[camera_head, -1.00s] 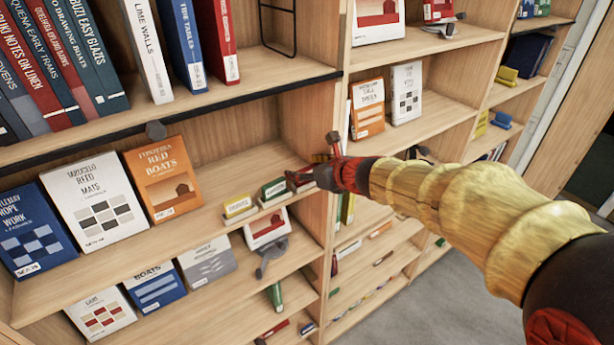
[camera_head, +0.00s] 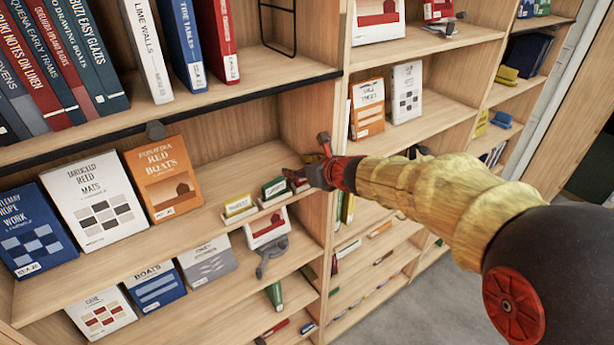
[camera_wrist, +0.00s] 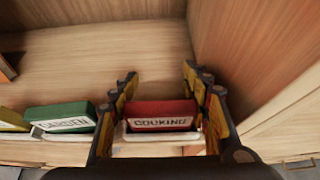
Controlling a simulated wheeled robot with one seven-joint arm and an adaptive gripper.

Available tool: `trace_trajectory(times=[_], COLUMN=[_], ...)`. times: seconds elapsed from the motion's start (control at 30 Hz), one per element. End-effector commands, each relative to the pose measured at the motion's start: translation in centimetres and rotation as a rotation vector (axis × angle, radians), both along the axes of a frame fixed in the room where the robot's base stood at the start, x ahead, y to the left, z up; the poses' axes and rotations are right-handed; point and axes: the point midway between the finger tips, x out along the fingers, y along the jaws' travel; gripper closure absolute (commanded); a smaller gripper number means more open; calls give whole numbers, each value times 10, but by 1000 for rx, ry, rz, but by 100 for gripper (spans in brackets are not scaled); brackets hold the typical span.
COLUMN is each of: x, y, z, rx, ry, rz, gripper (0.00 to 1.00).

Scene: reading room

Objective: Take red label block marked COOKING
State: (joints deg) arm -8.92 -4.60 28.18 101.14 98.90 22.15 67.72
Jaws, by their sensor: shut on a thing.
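The red label block marked COOKING (camera_wrist: 160,115) sits upright between my gripper's fingers (camera_wrist: 162,103) in the wrist view, its white label facing the camera. A white holder (camera_wrist: 150,136) shows along its lower front edge. My gripper is shut on the block, one finger at each end. In the head view my gripper (camera_head: 312,172) is at the right end of the label row on the middle shelf, hiding most of the red block. I cannot tell whether the block is lifted from its holder.
The green GARDEN block (camera_wrist: 62,117) stands just left of my gripper, with a yellow block (camera_wrist: 12,120) beyond it. The wooden upright panel (camera_wrist: 245,50) is close on the right. An orange book (camera_head: 163,180) stands farther left. The shelf behind the block is clear.

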Motion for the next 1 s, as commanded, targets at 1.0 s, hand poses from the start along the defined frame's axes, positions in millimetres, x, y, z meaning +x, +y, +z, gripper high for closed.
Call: trace_trajectory(times=[1.0], x=[0], y=[0], z=[5], rx=[1], ry=[-2], rz=[0], gripper=[84])
